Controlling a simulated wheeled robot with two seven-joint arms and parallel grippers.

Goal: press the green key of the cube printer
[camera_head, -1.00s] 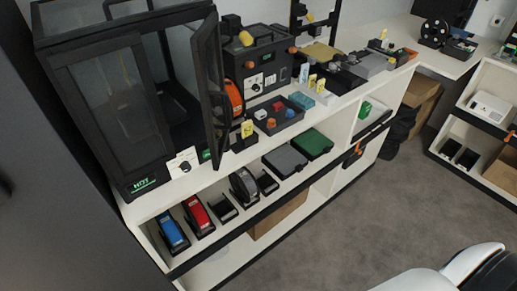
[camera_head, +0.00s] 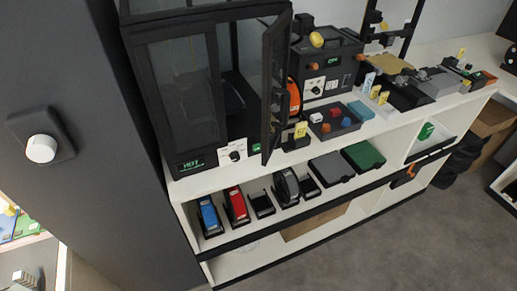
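A large black cabinet (camera_head: 182,92) with glass panes stands on the white bench at the upper left, its right door (camera_head: 275,85) swung open. I take it as the cube printer, but cannot be sure. A green-lit "HOT" label (camera_head: 190,164) is on its lower front. A white panel with a dark knob (camera_head: 233,152) is to the right of that, and a small green patch (camera_head: 257,148) sits next to the door's foot. I cannot tell whether this patch is the green key. Neither of my grippers is in view.
A black machine (camera_head: 325,65) with an orange knob and a grey tray (camera_head: 333,122) of small blocks stand right of the cabinet. A shelf below holds blue (camera_head: 209,215) and red (camera_head: 237,205) devices. A dark wall with a white knob (camera_head: 41,148) is at left. Grey floor (camera_head: 400,240) is clear.

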